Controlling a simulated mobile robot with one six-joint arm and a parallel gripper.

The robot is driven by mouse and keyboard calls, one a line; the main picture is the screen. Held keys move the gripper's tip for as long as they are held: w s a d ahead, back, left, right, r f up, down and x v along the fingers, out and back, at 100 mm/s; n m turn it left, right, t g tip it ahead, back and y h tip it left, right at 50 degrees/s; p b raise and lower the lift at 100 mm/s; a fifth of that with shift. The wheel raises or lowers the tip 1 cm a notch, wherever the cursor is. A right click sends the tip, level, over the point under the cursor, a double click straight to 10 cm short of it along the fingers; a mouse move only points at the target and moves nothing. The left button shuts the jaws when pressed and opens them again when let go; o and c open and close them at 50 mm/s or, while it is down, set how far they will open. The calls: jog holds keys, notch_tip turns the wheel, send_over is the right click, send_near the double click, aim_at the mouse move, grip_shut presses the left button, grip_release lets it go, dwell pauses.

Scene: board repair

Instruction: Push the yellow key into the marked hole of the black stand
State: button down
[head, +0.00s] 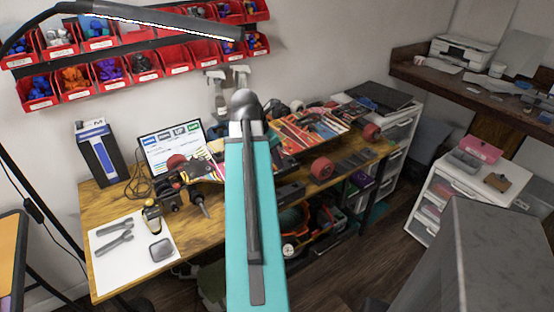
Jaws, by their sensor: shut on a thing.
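I cannot make out the yellow key or the black stand with its marked hole in the head view. My teal arm link rises through the middle of the picture and covers part of the workbench. A cluster of dark tools (185,183) lies on the bench left of my arm, too small to tell apart. A small yellow and black item (152,214) stands at the edge of a white sheet.
The wooden workbench (88,205) carries a white sheet (112,268) with grey tools, a blue and black box (100,155) and a screen (168,142). Red bins (70,92) hang above. A white drawer unit (432,190) stands right. Some floor between bench and drawers is clear.

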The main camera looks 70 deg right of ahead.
jog(key=shift+f, duration=0.25)
jog(key=shift+f+b, duration=0.9)
jog(key=shift+f, duration=3.6)
jog(key=shift+f, duration=0.65)
jog(key=shift+p, duration=0.5)
jog(key=shift+f+p, duration=0.5)
jog(key=shift+f, duration=0.05)
dwell(1.5)
